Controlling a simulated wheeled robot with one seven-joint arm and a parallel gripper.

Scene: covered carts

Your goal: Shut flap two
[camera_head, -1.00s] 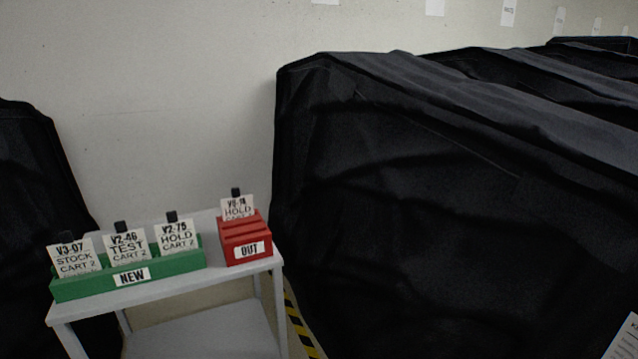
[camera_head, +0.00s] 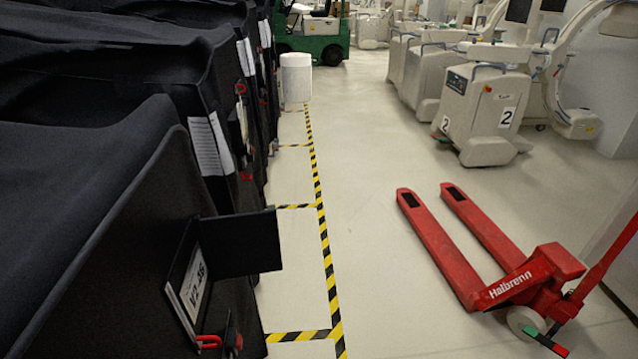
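A black flap (camera_head: 240,243) stands out from the side of the nearest covered cart (camera_head: 95,260), at the lower left. It looks open. Beside it, a white card (camera_head: 192,287) with partly readable V2 lettering sits against the cart side, tilted in the view. A red clip or hook (camera_head: 208,342) shows below the card. I cannot tell from a number on the flap itself which flap it is. My gripper is not in view.
More black covered carts with white sheets (camera_head: 207,145) line the left. Yellow-black floor tape (camera_head: 322,222) marks their bays. A red pallet jack (camera_head: 500,275) stands at right, beyond open floor. A white drum (camera_head: 296,78), green vehicle (camera_head: 315,38) and pale machines (camera_head: 482,110) stand farther back.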

